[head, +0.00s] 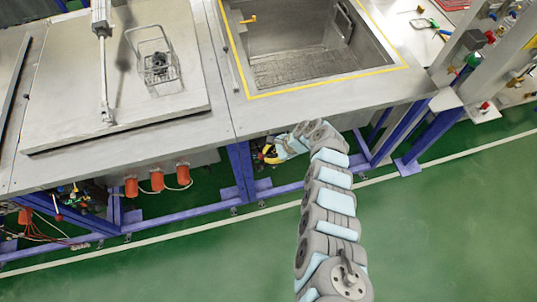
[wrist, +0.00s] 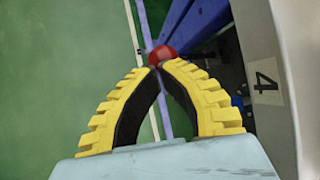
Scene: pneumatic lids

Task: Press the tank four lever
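In the wrist view a red ball knob (wrist: 163,53), the end of a lever, shows just beyond my fingertips. Its lever stem cannot be made out. A label reading "4" (wrist: 265,81) is on the grey panel to the right of it. My gripper (wrist: 160,66) has yellow fingers with dark inner pads. Their tips meet or almost meet right at the knob; I cannot tell whether they touch it. No object shows between the fingers. In the head view my gripper (head: 267,153) is low at the bench's front edge, below the open tank (head: 320,50), and the knob is not discernible.
Blue frame legs (head: 240,171) stand beneath the bench, near my gripper. A closed lid with a wire basket (head: 160,66) is to the left. Orange cylinders (head: 157,181) hang under that bench. The green floor (head: 440,210) in front is clear.

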